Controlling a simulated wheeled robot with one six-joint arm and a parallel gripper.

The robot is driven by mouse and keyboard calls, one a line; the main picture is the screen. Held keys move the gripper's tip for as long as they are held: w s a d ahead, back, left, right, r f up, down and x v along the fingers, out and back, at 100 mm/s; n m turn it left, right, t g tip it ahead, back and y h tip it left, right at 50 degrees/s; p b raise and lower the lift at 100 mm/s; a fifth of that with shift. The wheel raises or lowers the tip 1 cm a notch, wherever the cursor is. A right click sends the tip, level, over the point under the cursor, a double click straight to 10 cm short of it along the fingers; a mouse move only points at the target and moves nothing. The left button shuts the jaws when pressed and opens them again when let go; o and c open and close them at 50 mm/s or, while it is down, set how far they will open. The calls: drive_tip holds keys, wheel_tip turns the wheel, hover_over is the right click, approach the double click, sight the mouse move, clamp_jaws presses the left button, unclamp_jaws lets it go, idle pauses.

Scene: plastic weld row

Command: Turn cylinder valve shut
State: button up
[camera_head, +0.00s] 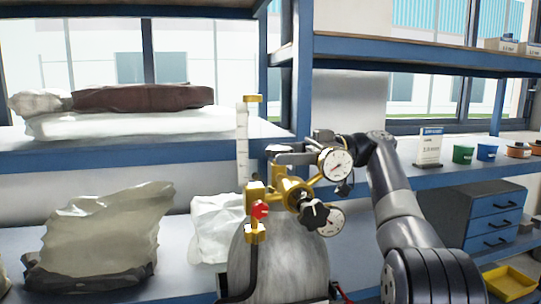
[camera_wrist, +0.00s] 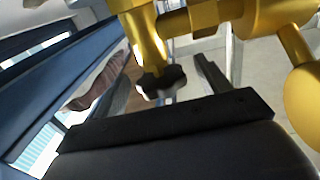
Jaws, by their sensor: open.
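A grey gas cylinder (camera_head: 280,268) stands upright in front of the shelving. Its brass valve and regulator (camera_head: 288,190) carry a black star-shaped knob (camera_head: 314,213), a small red knob (camera_head: 260,210) and two round gauges (camera_head: 335,165). My gripper (camera_head: 280,154) is at the top of the brass fittings, partly hidden behind a gauge. In the wrist view, a black lobed knob (camera_wrist: 160,83) on a brass stem shows between my open, spread fingers (camera_wrist: 163,66). I cannot tell whether either finger touches it, or whether it is the same black knob.
Blue shelving (camera_head: 190,155) stands close behind the cylinder, holding bags (camera_head: 105,235) at left. A white upright flow tube (camera_head: 242,145) rises left of the valve. A dark hose (camera_head: 252,268) hangs down in front of the cylinder. A blue drawer unit (camera_head: 492,222) is at right.

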sight(271, 153)
drive_tip(key=shift+s+a, duration=0.2)
drive_tip(key=shift+a, duration=1.4)
drive_tip(key=c, duration=1)
drive_tip(key=shift+o, duration=0.2)
drive_tip(key=shift+f+m+t+b, duration=0.25)
drive_tip(key=shift+m+t+b, duration=0.35)
drive_tip(key=shift+t+b, duration=0.45)
drive_tip(key=shift+w+m+t+b, duration=0.15)
drive_tip(key=shift+m+t+b, duration=0.55)
drive_tip(key=shift+t+b, duration=0.4)
drive_tip(key=shift+w+r+m+t+b, duration=0.15)
drive_tip(key=shift+r+m+t+b, duration=0.1)
drive_tip(key=shift+m+t+b, duration=0.8)
drive_tip(key=shift+t, duration=0.4)
drive_tip(key=shift+r, duration=0.1)
drive_tip(key=o, duration=1)
drive_tip(key=shift+c, duration=0.2)
